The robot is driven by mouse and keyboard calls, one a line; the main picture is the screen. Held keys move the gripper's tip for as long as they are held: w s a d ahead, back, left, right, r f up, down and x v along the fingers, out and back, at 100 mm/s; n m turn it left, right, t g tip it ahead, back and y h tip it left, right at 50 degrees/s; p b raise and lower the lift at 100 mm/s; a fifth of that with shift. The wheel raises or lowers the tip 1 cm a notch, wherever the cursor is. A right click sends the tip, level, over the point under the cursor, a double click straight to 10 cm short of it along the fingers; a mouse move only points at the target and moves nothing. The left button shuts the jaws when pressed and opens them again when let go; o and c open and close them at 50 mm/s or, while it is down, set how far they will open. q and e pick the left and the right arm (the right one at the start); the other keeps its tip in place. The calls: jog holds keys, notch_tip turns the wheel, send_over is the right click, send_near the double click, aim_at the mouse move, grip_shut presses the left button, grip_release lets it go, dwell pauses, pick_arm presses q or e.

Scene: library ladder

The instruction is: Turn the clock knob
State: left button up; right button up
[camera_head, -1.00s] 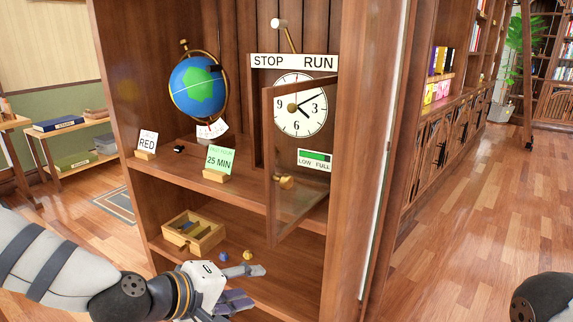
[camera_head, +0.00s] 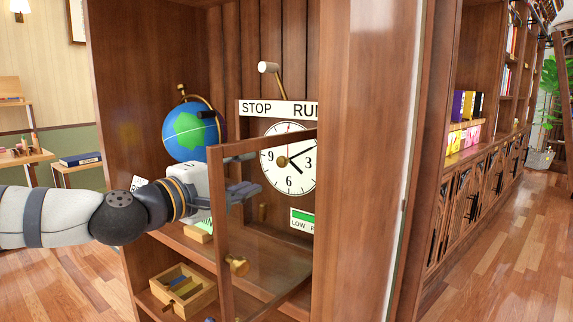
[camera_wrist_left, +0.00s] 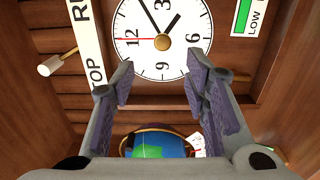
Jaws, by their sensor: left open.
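The white clock face (camera_head: 300,178) is set in the back of the cabinet, with a brass knob (camera_head: 282,161) at its centre. In the left wrist view the clock face (camera_wrist_left: 140,22) and its knob (camera_wrist_left: 163,42) lie straight ahead, just beyond the fingertips. My left gripper (camera_head: 252,174) is open and empty inside the cabinet, reaching behind the open glass door's frame. In the left wrist view its fingers (camera_wrist_left: 160,72) stand apart on either side of the knob's line, apparently not touching it. My right gripper is not in view.
The glass door (camera_head: 222,240) stands open with its own brass knob (camera_head: 237,265). A globe (camera_head: 190,133) stands left of the clock. A STOP/RUN lever (camera_head: 270,68) sits above it. A green LOW/FULL gauge (camera_head: 303,220) is below. A wooden tray (camera_head: 182,290) rests on the lower shelf.

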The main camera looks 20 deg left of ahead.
pick_arm(q)
jog(key=b+x, duration=0.1)
jog(key=x, duration=0.9)
jog(key=shift+w+f, duration=0.2)
jog(key=shift+d, duration=0.1)
grip_shut()
